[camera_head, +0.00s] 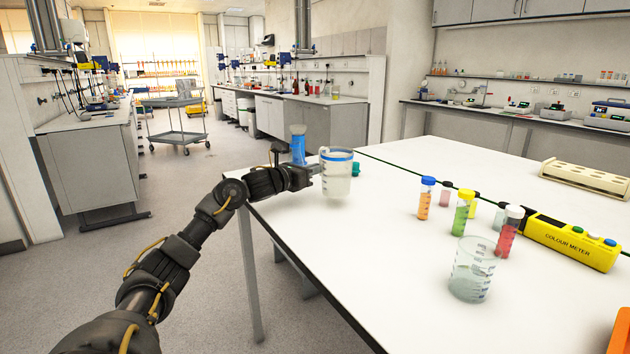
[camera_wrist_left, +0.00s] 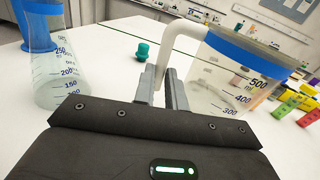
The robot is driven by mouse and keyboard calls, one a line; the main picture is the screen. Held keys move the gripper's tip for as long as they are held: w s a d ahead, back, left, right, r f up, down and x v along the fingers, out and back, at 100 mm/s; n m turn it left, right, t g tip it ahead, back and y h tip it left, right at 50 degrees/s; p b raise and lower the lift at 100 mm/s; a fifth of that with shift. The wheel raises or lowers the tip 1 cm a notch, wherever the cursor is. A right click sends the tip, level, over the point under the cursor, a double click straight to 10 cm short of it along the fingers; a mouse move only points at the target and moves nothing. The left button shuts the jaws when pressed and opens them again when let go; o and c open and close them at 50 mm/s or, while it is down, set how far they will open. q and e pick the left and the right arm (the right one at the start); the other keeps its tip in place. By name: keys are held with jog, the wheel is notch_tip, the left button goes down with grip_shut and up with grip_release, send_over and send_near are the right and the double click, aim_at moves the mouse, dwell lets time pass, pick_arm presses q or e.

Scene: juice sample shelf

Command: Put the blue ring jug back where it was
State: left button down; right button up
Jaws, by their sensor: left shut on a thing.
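The blue ring jug (camera_head: 337,180) is a clear jug with a blue band round its top, upright at the left far part of the white table (camera_head: 385,270). In the left wrist view the jug (camera_wrist_left: 228,88) stands at the right, with dark volume marks and a white handle (camera_wrist_left: 176,52). My left gripper (camera_head: 313,169) is shut on that handle; its fingers (camera_wrist_left: 165,88) also show in the left wrist view. I cannot tell whether the jug's base touches the table. My right gripper is in neither view.
A blue-topped flask (camera_wrist_left: 55,75) stands left of my gripper, and a teal stopper (camera_wrist_left: 142,50) lies beyond it. A clear beaker (camera_head: 472,270), several coloured tubes (camera_head: 463,212) and the yellow colour meter (camera_head: 572,241) stand to the right. The table's front middle is clear.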

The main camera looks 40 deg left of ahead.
pick_arm(q)
jog(key=shift+a+f, duration=0.1)
jog(key=shift+f, duration=1.5)
jog(key=shift+f, duration=0.1)
jog(key=c, duration=1.6)
grip_release()
jog(key=shift+o, duration=0.8)
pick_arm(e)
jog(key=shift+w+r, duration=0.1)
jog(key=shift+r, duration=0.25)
